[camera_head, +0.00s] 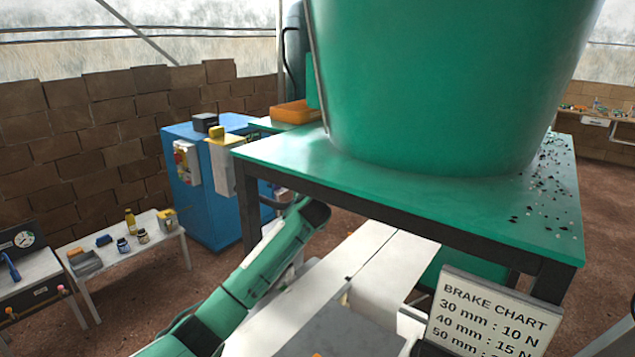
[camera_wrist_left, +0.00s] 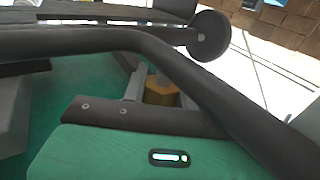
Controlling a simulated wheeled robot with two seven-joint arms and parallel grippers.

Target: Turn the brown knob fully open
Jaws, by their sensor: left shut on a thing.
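The brown knob, a brownish-yellow faceted piece (camera_wrist_left: 160,92), shows in the left wrist view, partly covered by a dark curved bar and my gripper body. My left gripper (camera_wrist_left: 158,84) is shut on it; one grey finger shows on its left side, and the other is mostly hidden. In the head view my green left arm reaches up to the edge of the green table. Its gripper and the knob are hidden there. My right gripper is in neither view.
A large green tub (camera_head: 440,80) stands on the green table (camera_head: 290,160), with dark bits scattered at right. A dark bar (camera_wrist_left: 175,60) crosses close in front of the wrist. A blue cabinet (camera_head: 215,205) and a white side table (camera_head: 110,255) stand left. A brake chart sign (camera_head: 490,315) is front right.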

